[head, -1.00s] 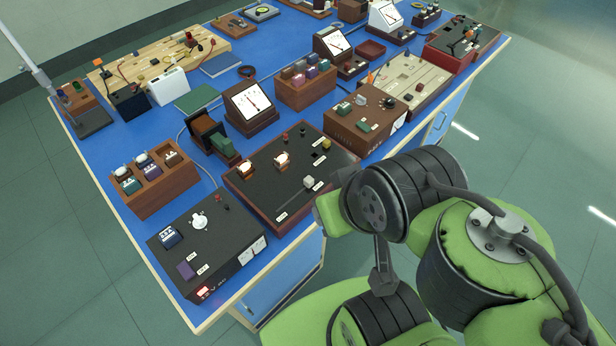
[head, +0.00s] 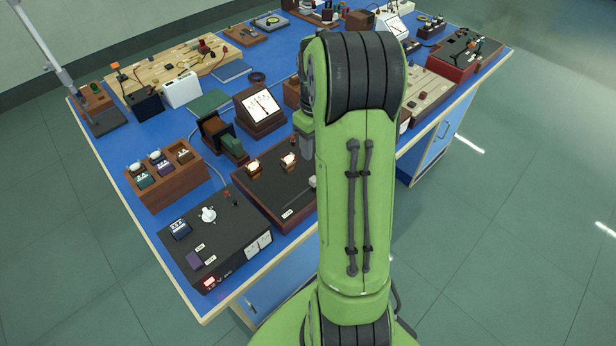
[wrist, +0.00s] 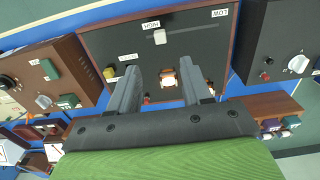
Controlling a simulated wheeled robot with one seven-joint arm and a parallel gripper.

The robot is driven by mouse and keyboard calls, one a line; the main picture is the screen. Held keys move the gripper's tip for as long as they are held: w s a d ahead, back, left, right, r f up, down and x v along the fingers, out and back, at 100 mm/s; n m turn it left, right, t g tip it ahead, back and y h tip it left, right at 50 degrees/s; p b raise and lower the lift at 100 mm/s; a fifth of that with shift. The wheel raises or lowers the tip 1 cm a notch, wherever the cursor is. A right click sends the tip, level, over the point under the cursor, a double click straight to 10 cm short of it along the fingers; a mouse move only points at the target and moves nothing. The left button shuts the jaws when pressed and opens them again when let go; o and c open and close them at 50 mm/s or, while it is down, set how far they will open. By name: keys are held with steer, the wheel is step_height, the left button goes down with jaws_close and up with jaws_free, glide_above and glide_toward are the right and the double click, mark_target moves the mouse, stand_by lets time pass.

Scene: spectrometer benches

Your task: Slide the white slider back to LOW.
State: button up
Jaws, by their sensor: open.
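The white slider (wrist: 150,24) is on the dark top of a wood-framed panel (wrist: 100,43), close beside the HIGH label (wrist: 155,36) in the wrist view. The LOW label (wrist: 220,13) is further right on the same panel. In the head view only a small pale part of the slider (head: 312,181) shows beside my arm. My gripper (wrist: 162,65) is open and empty over the panel, its fingers pointing toward the slider's side but apart from it. My arm covers the panel's right part in the head view.
Two lit lamps (head: 288,160) stand on the panel, near my fingers in the wrist view. A black power box (head: 215,235) is left of the panel. A brown box with knobs (wrist: 50,68) is on the other side. A meter (head: 260,110) stands behind.

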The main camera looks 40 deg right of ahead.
mark_target(314, 179)
step_height(314, 179, down, 13)
steer(key=shift+r+b, duration=0.2)
steer(key=shift+b, duration=1)
jaws_close()
